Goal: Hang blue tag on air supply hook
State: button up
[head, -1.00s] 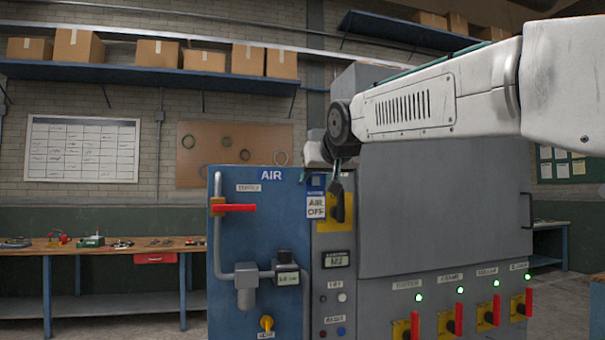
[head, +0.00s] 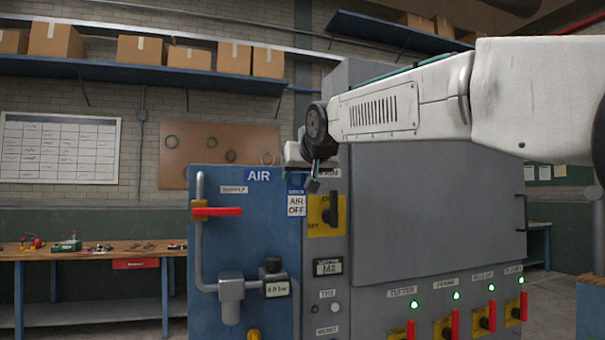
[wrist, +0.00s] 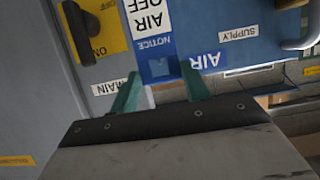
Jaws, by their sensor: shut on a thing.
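The blue tag (head: 297,204) has a blue "NOTICE" header and a white "AIR OFF" body. In the head view it hangs upright in front of the blue air panel's right edge. My gripper (head: 312,178) is just above it, partly hidden by my wrist. In the wrist view, the tag (wrist: 150,22) appears upside down, and my gripper's green fingers (wrist: 161,72) are shut on its header end. The blue air panel (head: 230,262) carries "AIR" and "SUPPLY" labels and a red valve handle (head: 216,211). I cannot make out the air supply hook.
A yellow-backed black rotary switch (head: 326,214) is close right of the tag, on the grey cabinet (head: 430,230). Pipes and a gauge (head: 276,289) stick out low on the blue panel. Several red-handled switches line the lower right. A workbench (head: 90,252) stands at left.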

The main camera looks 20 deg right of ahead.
jog(key=shift+w+r+x, duration=0.1)
jog(key=shift+r+x, duration=0.15)
jog(key=shift+x, duration=0.95)
jog(key=shift+w+r+x, duration=0.1)
jog(key=shift+r+x, duration=0.2)
jog(key=shift+x, duration=0.9)
jog(key=shift+w+r+x, duration=0.1)
jog(key=shift+r+x, duration=0.15)
jog(key=shift+x, duration=0.95)
jog(key=o, duration=1.1)
jog(key=shift+c, duration=0.2)
